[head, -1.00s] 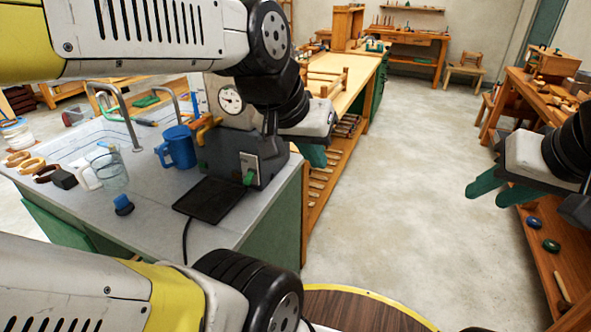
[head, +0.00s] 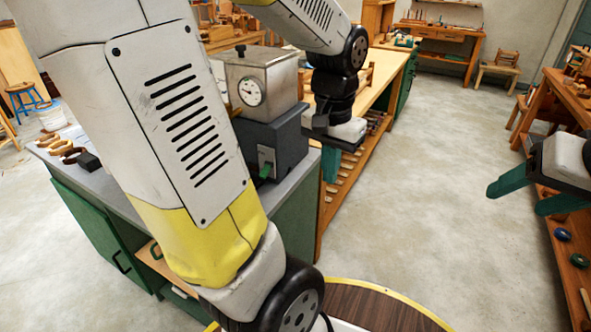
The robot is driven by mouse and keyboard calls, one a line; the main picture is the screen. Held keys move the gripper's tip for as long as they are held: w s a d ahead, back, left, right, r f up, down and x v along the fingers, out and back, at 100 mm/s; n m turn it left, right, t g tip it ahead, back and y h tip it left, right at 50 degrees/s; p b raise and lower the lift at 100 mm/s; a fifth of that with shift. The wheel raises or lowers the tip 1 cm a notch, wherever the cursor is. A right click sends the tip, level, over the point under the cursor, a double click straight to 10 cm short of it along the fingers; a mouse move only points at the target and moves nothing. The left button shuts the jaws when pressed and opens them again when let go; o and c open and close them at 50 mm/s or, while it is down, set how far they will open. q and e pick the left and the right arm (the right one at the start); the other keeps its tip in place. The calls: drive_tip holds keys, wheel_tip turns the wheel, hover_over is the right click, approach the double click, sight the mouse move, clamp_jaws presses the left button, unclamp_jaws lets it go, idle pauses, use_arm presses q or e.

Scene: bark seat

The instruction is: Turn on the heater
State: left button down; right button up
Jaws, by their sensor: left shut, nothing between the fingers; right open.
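The heater appears to be the dark grey base (head: 286,143) under a steel box (head: 262,82) with a round dial (head: 251,92), on the counter. Its front has a pale switch plate with a small green lever (head: 266,170); I cannot tell its setting. My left gripper (head: 331,178) is shut and empty, to the right of the switch and apart from it in the picture. My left arm covers the heater's left side and much of the counter. My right gripper (head: 520,196) is open and empty at the far right, well away from the heater.
A green-sided counter (head: 290,225) carries the heater, with wooden rings (head: 65,146) at its left end. A wooden bench with a slatted shelf (head: 350,175) stands behind the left gripper. A workbench (head: 560,240) is at right. The floor (head: 420,200) between is clear.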

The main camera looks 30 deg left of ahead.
use_arm(q)
drive_tip(key=w+a+f+m+g+y, duration=0.1)
drive_tip(key=w+a+f+m+y, duration=0.4)
drive_tip(key=f+y, duration=0.5)
drive_tip(key=w+a+f+m+g+y, duration=0.1)
drive_tip(key=w+a+f+m+y, duration=0.3)
drive_tip(key=f+y, duration=0.6)
drive_tip(key=w+a+f, duration=0.1)
drive_tip(key=w+a, duration=0.1)
drive_tip(key=w, duration=0.1)
drive_tip(key=shift+a+m+y, duration=0.2)
drive_tip(key=shift+m+y, duration=0.1)
drive_tip(key=shift+m, duration=0.1)
drive_tip(key=shift+a, duration=0.1)
